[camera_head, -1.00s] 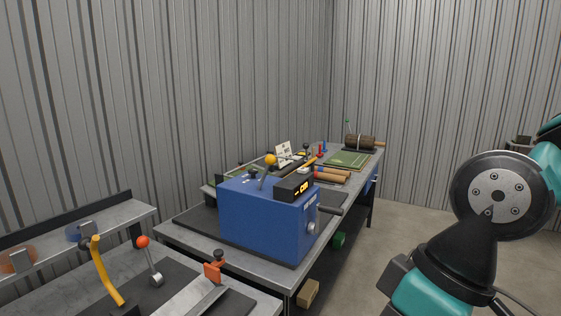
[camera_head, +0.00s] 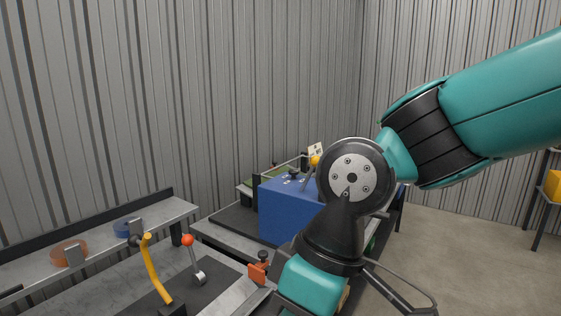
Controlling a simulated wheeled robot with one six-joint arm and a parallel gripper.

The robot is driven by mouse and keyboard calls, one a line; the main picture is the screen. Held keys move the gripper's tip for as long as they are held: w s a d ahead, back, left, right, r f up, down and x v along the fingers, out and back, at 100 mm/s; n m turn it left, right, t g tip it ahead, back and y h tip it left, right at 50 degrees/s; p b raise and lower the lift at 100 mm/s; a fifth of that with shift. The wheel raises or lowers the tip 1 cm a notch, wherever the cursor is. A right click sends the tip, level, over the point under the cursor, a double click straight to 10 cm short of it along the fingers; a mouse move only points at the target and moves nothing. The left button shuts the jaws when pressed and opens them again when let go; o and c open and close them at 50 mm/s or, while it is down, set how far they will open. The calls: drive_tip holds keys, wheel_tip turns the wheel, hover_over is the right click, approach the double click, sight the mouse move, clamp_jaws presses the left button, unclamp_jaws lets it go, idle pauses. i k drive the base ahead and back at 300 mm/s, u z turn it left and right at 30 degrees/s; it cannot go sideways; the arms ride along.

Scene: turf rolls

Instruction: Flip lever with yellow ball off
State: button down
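The lever with the yellow ball (camera_head: 315,161) stands on top of the blue box (camera_head: 285,212), tilted with its ball up and to the right. The lower part of its rod shows beside my arm. My arm reaches in from the right and covers the right side of the blue box.
A lever with a red ball (camera_head: 188,240) and a curved yellow handle (camera_head: 157,270) stand on the near bench at the lower left. An orange clamp (camera_head: 258,270) sits at that bench's right side. Open floor (camera_head: 455,255) lies to the right.

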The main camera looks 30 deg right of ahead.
sight(314, 160)
drive_tip(key=z, duration=0.2)
drive_tip(key=i, duration=0.8)
drive_tip(key=z, duration=0.75)
